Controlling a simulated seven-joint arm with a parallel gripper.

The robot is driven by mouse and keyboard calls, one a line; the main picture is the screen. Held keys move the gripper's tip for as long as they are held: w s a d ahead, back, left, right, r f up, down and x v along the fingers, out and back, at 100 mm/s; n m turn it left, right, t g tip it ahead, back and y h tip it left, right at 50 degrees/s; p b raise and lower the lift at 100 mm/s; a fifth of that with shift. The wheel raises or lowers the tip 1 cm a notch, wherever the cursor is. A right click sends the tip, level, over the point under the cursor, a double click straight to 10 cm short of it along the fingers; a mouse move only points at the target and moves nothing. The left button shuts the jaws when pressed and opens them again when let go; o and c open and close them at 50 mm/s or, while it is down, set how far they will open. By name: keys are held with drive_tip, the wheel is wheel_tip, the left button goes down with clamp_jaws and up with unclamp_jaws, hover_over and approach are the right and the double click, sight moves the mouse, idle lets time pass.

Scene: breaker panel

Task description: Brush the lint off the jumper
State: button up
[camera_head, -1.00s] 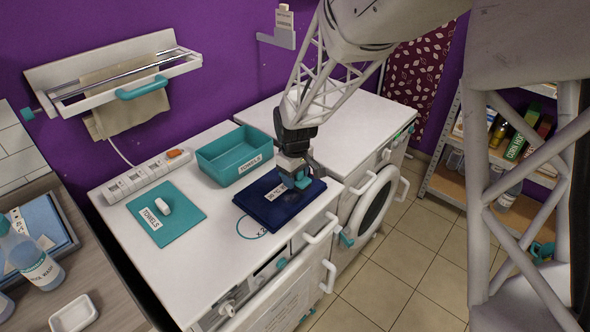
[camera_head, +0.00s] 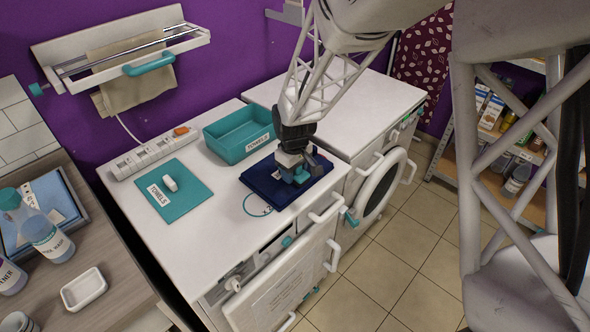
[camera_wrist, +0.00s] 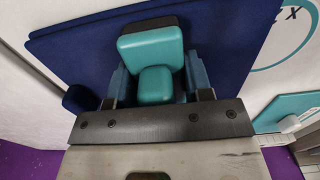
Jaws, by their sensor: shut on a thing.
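The jumper (camera_head: 262,181) is a dark navy folded pile on the white worktop, in front of the teal bin. It also fills the upper part of the wrist view (camera_wrist: 70,50). My gripper (camera_head: 297,172) is over the jumper's right half. It is shut on a teal brush (camera_wrist: 150,55), which sits between the fingers in the wrist view. The brush is low over the cloth; I cannot tell whether it touches. My gripper hides part of the jumper, and I cannot make out any lint.
A teal bin (camera_head: 238,139) labelled TOWELS stands behind the jumper. A teal mat (camera_head: 181,203) with a small white object (camera_head: 170,183) lies to the left, near a power strip (camera_head: 153,153). A round washer door (camera_head: 377,190) is at the right. The worktop between mat and jumper is clear.

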drive_tip(key=shift+w+d, duration=0.9)
drive_tip(key=shift+w, duration=0.05)
drive_tip(key=shift+w+d+f, duration=0.15)
drive_tip(key=shift+w+d, duration=0.1)
drive_tip(key=shift+d, duration=0.05)
drive_tip(key=shift+c, duration=0.4)
wheel_tip(320, 180, up, 9)
drive_tip(key=shift+f, duration=0.2)
